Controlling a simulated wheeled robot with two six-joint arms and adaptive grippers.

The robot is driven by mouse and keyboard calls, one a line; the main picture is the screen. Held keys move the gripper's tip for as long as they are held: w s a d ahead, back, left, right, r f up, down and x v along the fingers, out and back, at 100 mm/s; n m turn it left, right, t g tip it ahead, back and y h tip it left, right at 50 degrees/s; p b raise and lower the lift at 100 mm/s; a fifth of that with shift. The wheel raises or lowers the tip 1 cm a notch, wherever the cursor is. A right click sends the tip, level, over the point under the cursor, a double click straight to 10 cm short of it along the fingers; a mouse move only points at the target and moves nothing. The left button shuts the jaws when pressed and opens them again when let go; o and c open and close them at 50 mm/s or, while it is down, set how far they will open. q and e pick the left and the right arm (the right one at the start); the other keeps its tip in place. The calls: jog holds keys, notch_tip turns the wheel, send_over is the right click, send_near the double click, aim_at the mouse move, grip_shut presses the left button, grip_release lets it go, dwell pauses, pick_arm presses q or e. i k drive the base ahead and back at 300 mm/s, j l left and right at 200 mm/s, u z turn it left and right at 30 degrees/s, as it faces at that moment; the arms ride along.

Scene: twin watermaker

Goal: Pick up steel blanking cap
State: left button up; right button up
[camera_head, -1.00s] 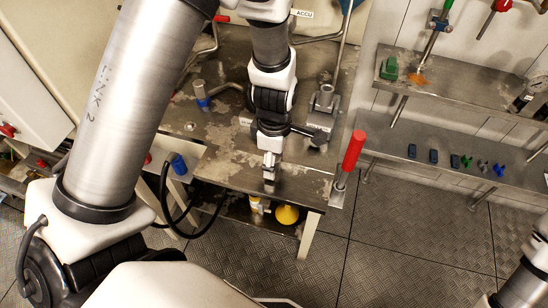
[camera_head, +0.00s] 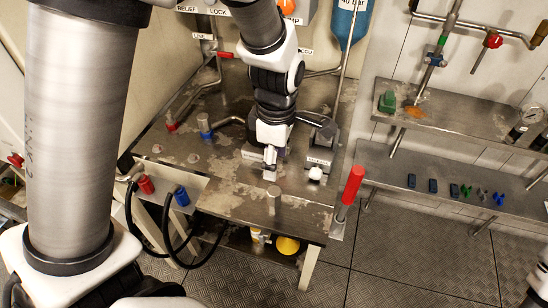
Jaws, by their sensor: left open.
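A small upright steel cylinder (camera_head: 274,195), which looks like the steel blanking cap, stands on the worn steel bench top (camera_head: 235,200). My left gripper (camera_head: 271,168) points down just behind it in the picture, apart from it. Its fingers are small and partly lost against the labelled block behind them. Nothing shows held between them. My right gripper is out of view; only part of my right arm shows at the lower right edge.
A labelled fitting (camera_head: 318,162) stands right of the gripper, and a red handle (camera_head: 353,185) rises at the bench's right edge. Blue and red hose ends (camera_head: 181,196) sit at the left. Shelves with small parts (camera_head: 433,185) are on the right wall.

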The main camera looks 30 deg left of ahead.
aim_at(203, 121)
jog(key=u, duration=1.5)
